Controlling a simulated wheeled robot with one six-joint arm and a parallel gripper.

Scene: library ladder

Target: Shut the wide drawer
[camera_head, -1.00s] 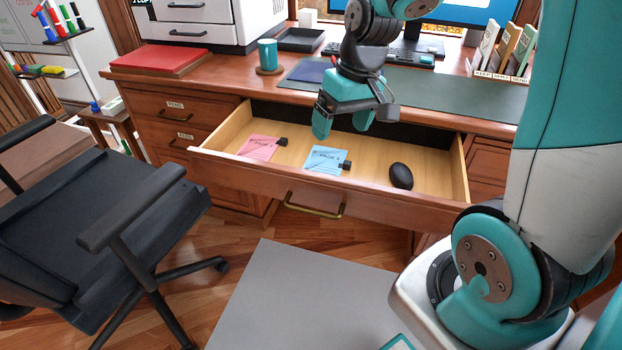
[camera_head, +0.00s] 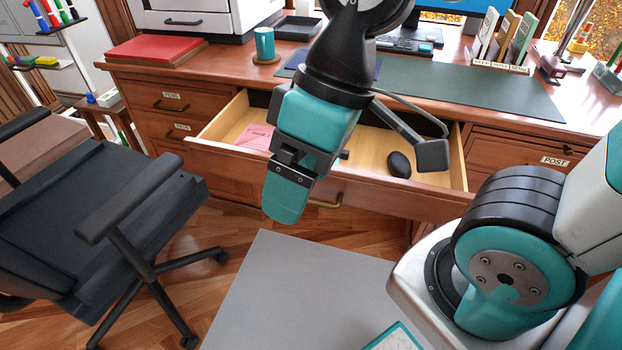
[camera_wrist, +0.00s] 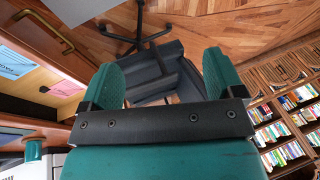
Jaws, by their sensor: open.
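The wide drawer (camera_head: 445,180) of the wooden desk stands pulled out in the head view. A pink card (camera_head: 255,137) and a black computer mouse (camera_head: 399,164) lie in it. Its brass handle (camera_head: 326,202) shows partly behind my gripper; in the wrist view the handle (camera_wrist: 44,32) is at the upper left. My gripper (camera_head: 287,200) hangs in front of the drawer's front panel and hides part of it. In the wrist view its two teal fingers (camera_wrist: 162,80) are apart with nothing between them. A blue card (camera_wrist: 12,60) also shows in the drawer there.
A black office chair (camera_head: 90,215) stands left of the drawer, its armrest near. The desk top (camera_head: 225,72) holds a red folder (camera_head: 157,47), a teal mug (camera_head: 264,43) and a green mat (camera_head: 460,92). Wooden floor lies below the drawer.

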